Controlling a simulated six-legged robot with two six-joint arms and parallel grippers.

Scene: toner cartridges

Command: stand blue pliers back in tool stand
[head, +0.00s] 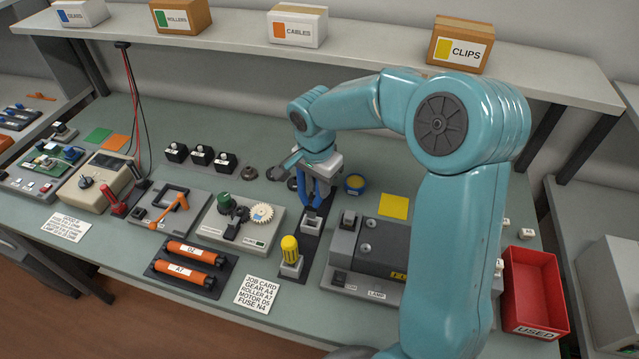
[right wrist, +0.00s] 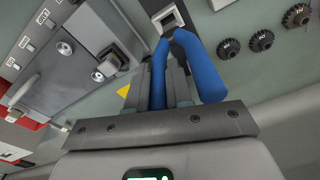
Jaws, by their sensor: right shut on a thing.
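The blue pliers (head: 302,187) are held nearly upright in my right gripper (head: 312,182). In the right wrist view, the blue handles (right wrist: 203,70) spread out beside the right gripper's fingers (right wrist: 166,80). The tool stand (head: 302,238) is a dark strip with grey sockets. The pliers' lower end is at or just above its rear grey socket (head: 312,224); I cannot tell whether it is inside. A yellow-handled tool (head: 290,247) stands in the front socket. My left gripper is not in view.
A grey machine (head: 375,245) stands close to the right of the stand, and a gear fixture (head: 237,225) to its left. A blue-and-yellow round tin (head: 354,184) is behind right. A red bin (head: 535,290) is at far right. A shelf with boxes runs along the back.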

